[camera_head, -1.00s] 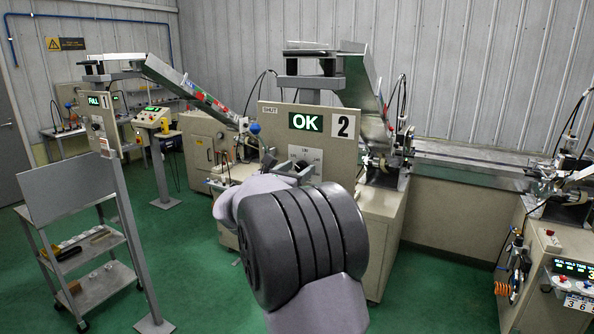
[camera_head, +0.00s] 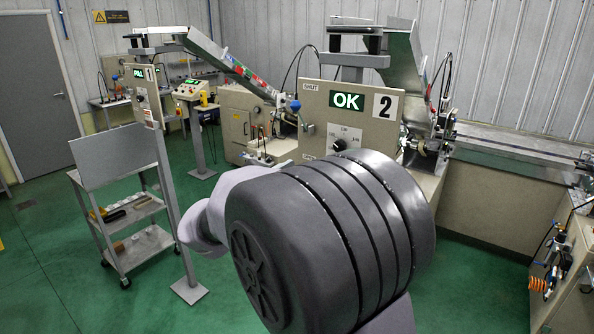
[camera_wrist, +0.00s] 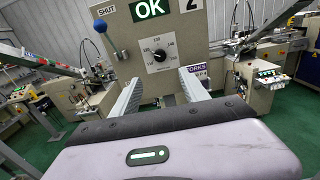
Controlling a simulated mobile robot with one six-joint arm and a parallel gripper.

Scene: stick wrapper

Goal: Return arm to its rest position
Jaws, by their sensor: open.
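My gripper (camera_wrist: 158,92) shows in the wrist view with its two pale fingers spread apart and nothing between them. It faces the panel of machine 2 (camera_wrist: 185,35), which carries a black dial (camera_wrist: 159,55) and a green OK display (camera_wrist: 149,8). The fingers look apart from the panel. In the head view my grey and lilac arm fills the lower middle and hides the gripper. The same panel (camera_head: 312,120) stands behind the arm, with its OK display (camera_head: 347,102) lit.
A blue-knobbed lever (camera_wrist: 100,26) stands left of the dial. A grey cart (camera_head: 118,225) and a post (camera_head: 170,205) are at left. A second machine (camera_head: 575,255) is at the right edge.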

